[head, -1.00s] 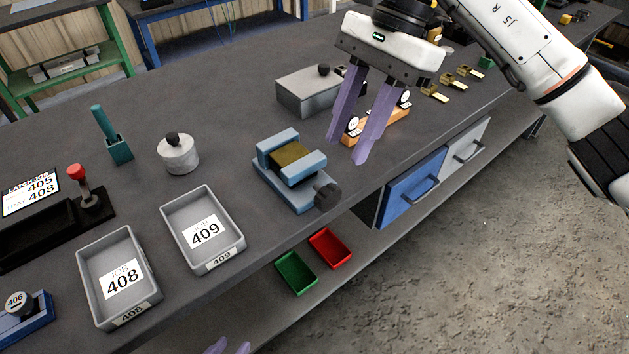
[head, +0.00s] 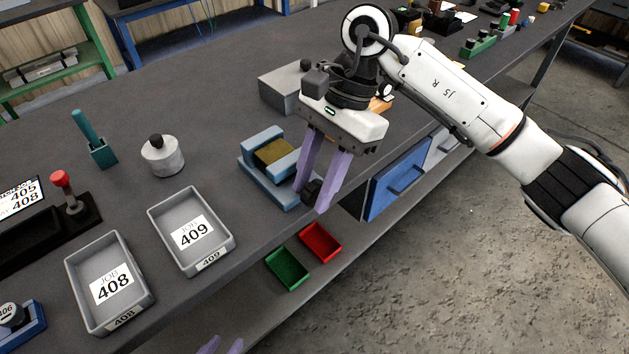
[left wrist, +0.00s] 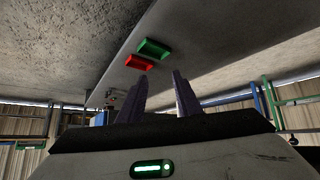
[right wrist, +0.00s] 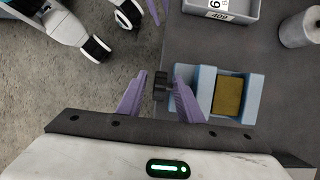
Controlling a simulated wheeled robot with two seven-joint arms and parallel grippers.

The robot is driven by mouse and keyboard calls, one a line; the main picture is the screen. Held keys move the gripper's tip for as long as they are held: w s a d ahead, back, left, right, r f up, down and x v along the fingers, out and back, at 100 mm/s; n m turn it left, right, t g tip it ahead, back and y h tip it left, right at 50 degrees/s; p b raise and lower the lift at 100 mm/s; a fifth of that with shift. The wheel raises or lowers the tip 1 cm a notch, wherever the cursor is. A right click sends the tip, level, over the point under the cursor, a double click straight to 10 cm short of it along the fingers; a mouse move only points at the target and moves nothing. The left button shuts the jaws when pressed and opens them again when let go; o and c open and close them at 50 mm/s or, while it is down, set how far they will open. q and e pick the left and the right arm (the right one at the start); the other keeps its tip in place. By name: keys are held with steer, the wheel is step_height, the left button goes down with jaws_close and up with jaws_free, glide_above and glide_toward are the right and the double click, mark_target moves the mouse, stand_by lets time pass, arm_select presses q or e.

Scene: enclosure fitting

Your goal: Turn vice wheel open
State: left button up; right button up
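The blue vice (head: 262,165) stands at the front edge of the bench with a yellow-brown block (head: 273,152) between its jaws. Its dark wheel (head: 311,190) sticks out at the front edge. My right gripper (head: 312,198) is open, its purple fingers on either side of the wheel. In the right wrist view the wheel (right wrist: 160,88) lies between the spread fingertips, with a gap at least on the left; contact on the right is unclear. My left gripper (head: 222,346) shows only its fingertips at the bottom edge; in the left wrist view its fingers (left wrist: 158,95) are apart and empty.
Grey trays 408 (head: 75,268) and 409 (head: 160,222) stand left of the vice. A round weight (head: 162,158) and a grey box (head: 280,90) are behind it. Green (head: 287,268) and red (head: 320,242) bins sit below the bench edge. A blue drawer (head: 398,180) is to the right.

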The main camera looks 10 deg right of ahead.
jaws_close()
steer(key=h+b, duration=0.1)
steer(key=t+h+b, duration=0.1)
steer(key=shift+s+a+f+t+b, duration=0.15)
steer(key=shift+a+f+t+b, duration=0.05)
steer(key=shift+a+t+b, duration=0.1)
steer(key=shift+t+h+b, duration=0.4)
steer(key=shift+h+b, duration=0.05)
steer(key=shift+h, duration=0.15)
steer(key=shift+s+a+t+h+b, duration=0.1)
steer(key=shift+s+t+h+b, duration=0.05)
steer(key=shift+t+h+b, duration=0.55)
arm_select(q)
steer(key=f, duration=0.1)
steer(key=d+f, duration=0.1)
steer(key=shift+w+f, duration=0.25)
steer(key=shift+f, duration=0.1)
arm_select(e)
steer(key=shift+r, duration=0.1)
arm_select(q)
steer(key=shift+r, duration=0.15)
steer(key=shift+w+d, duration=0.1)
arm_select(e)
steer(key=shift+o, duration=0.2)
jaws_free()
